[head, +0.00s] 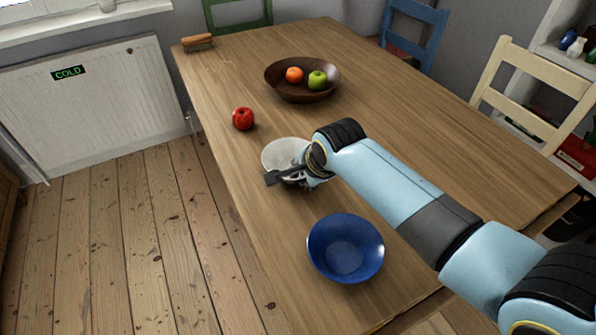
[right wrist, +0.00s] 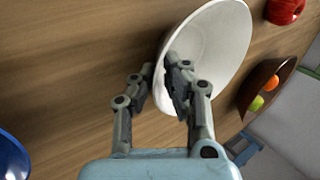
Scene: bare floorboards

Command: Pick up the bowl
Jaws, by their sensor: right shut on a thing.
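A white bowl (head: 283,152) is at the left part of the wooden table in the head view. It shows large in the right wrist view (right wrist: 225,40). My right gripper (head: 287,177) is at the bowl's near side, shut on its rim. In the right wrist view one finger of the gripper (right wrist: 163,85) is inside the bowl and the other is outside. I cannot tell whether the bowl touches the table. A blue bowl (head: 345,248) stands apart, nearer the table's front; its edge shows in the right wrist view (right wrist: 12,170). My left gripper is not in view.
A dark wooden bowl (head: 303,94) with an orange (head: 294,75) and a green apple (head: 318,80) stands farther back. A red apple (head: 243,119) lies beyond the white bowl. A brush (head: 198,42) lies at the far left corner. Chairs stand around the table.

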